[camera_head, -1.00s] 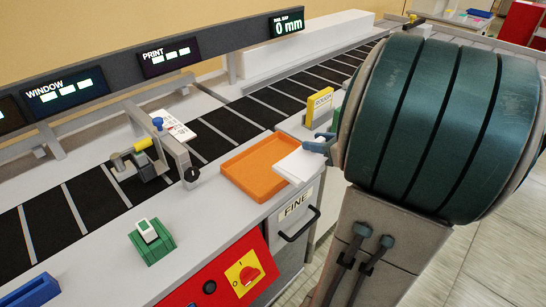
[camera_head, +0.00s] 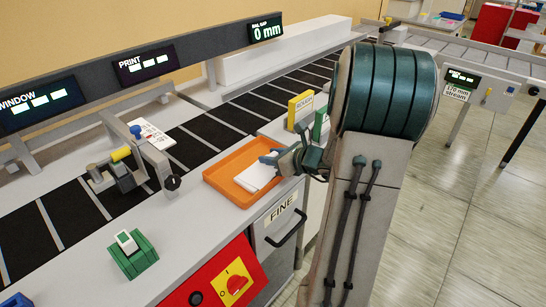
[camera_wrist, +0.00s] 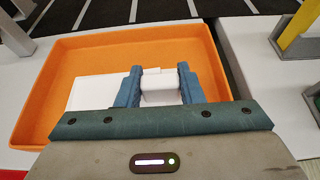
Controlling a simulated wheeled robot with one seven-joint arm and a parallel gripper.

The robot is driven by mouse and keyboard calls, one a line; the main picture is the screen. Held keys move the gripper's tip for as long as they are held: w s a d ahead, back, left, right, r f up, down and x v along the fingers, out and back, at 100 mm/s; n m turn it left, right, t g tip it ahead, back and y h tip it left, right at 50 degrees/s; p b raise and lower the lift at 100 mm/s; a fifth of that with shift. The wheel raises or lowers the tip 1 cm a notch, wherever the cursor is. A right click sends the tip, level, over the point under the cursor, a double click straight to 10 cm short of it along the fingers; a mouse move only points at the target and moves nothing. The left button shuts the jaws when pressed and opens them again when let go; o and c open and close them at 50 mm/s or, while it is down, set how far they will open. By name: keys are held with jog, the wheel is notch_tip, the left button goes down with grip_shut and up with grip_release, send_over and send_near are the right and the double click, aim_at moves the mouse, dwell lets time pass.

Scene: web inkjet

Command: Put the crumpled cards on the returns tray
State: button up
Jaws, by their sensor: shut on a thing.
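The orange tray (camera_head: 222,187) lies on the grey counter; I take it for the returns tray, though no label on it is readable. My gripper (camera_head: 269,158) is over the tray's right part, and its blue fingers also show in the wrist view (camera_wrist: 158,76). It is shut on a white card piece (camera_wrist: 158,92). A flat white card (camera_wrist: 92,93) shows left of the fingers, within the tray's outline; white card (camera_head: 255,178) also shows in the head view. I cannot tell whether these are one stack, whether they touch the tray floor, or whether they are crumpled.
A yellow sign holder (camera_head: 300,107) and a green one (camera_head: 320,124) stand behind the tray.

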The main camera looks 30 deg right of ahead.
jog(key=o, duration=1)
